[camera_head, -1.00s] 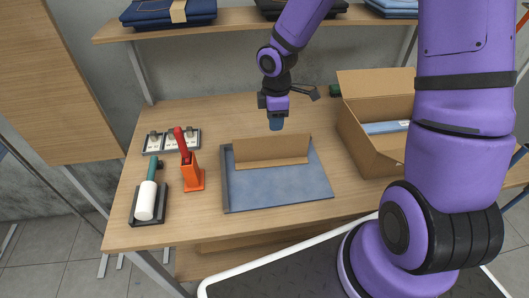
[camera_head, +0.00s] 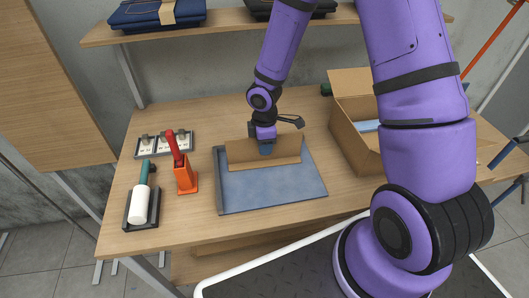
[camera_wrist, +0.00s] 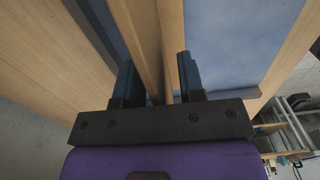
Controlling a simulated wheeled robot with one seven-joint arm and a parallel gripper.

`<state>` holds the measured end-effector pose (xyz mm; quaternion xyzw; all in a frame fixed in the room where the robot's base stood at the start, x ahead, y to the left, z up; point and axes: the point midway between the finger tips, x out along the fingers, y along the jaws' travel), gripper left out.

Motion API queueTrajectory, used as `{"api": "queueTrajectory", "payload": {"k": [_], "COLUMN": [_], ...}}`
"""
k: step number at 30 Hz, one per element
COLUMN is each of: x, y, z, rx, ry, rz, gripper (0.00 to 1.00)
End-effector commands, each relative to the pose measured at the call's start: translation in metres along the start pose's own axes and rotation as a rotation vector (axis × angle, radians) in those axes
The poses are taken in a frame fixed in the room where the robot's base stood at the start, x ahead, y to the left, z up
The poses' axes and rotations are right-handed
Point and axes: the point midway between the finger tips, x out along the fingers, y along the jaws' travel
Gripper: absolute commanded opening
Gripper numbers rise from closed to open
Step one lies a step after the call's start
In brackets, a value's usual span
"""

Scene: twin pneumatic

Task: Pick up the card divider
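The card divider (camera_head: 245,155) is a brown cardboard piece standing along the back part of a blue mat in a grey-edged tray (camera_head: 270,191). My gripper (camera_head: 266,149) is at the divider's top edge, near its middle. In the wrist view my gripper (camera_wrist: 160,80) has its two dark fingers apart, one on each side of the upright divider (camera_wrist: 146,35). Gaps show between the fingers and the card. The fingertips' depth along the card is hard to tell.
An orange holder with a red-handled tool (camera_head: 185,175) and a white roller on a dark tray (camera_head: 140,207) stand left. A white switch panel (camera_head: 165,144) lies behind them. An open cardboard box (camera_head: 356,139) stands right. A shelf with folded cloths (camera_head: 155,14) hangs above.

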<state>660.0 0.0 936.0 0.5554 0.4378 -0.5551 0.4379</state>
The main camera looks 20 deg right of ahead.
Motion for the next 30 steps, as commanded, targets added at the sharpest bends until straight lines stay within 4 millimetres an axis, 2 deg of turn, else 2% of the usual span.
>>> {"api": "queueTrajectory", "payload": {"k": [4, 8, 9, 21, 26, 30], "x": [0.000, 0.000, 0.000, -0.005, -0.026, -0.052], "y": [0.000, 0.000, 0.000, 0.001, 0.001, 0.001], "z": [0.000, 0.000, 0.000, 0.001, 0.001, 0.001], "rx": [0.000, 0.001, 0.001, 0.003, 0.004, 0.003], "ry": [0.000, 0.000, 0.000, 0.000, 0.001, 0.001], "rz": [0.000, 0.000, 0.000, 0.001, 0.003, 0.004], "gripper": [0.34, 0.04, 0.00, 0.00, 0.00, 0.00]}}
